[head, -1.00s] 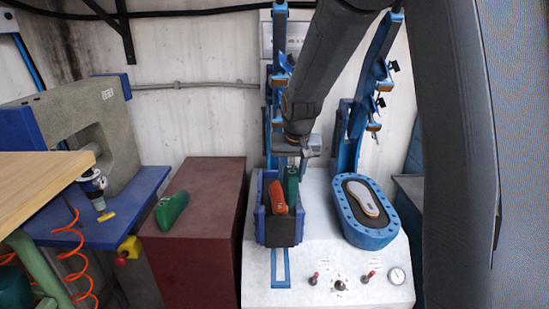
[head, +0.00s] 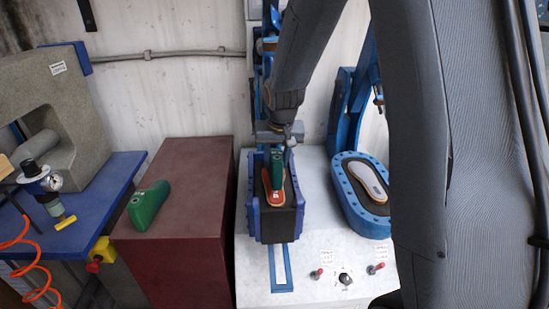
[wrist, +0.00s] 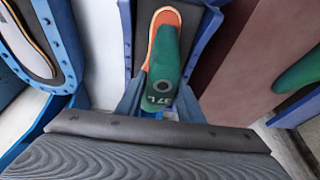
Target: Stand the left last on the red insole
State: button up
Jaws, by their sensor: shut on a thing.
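The left last (wrist: 165,65) is green and marked 37 L. In the head view the last (head: 277,170) stands upright over the red insole (head: 267,196), inside the blue-walled press box (head: 252,215). The insole's orange-red edge and toe (wrist: 167,16) show around the last in the wrist view. My gripper (wrist: 160,105) is shut on the last at its heel end, one finger on each side. I cannot tell whether the last's sole touches the insole. Most of the insole is hidden under the last.
A second green last (head: 150,205) lies on the dark red cabinet (head: 200,240) at left. The blue oval press bed (head: 345,195) at right holds a grey insole (head: 370,182). Knobs (head: 345,278) sit on the white front. Blue press posts (head: 345,105) rise behind.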

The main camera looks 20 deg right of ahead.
jog(key=shift+a+f+b, duration=0.1)
jog(key=shift+f+b, duration=1.05)
jog(key=shift+f, duration=0.75)
jog(key=shift+s+f, duration=0.15)
jog(key=shift+f, duration=0.1)
jog(key=o, duration=1.1)
jog(key=shift+o, duration=0.2)
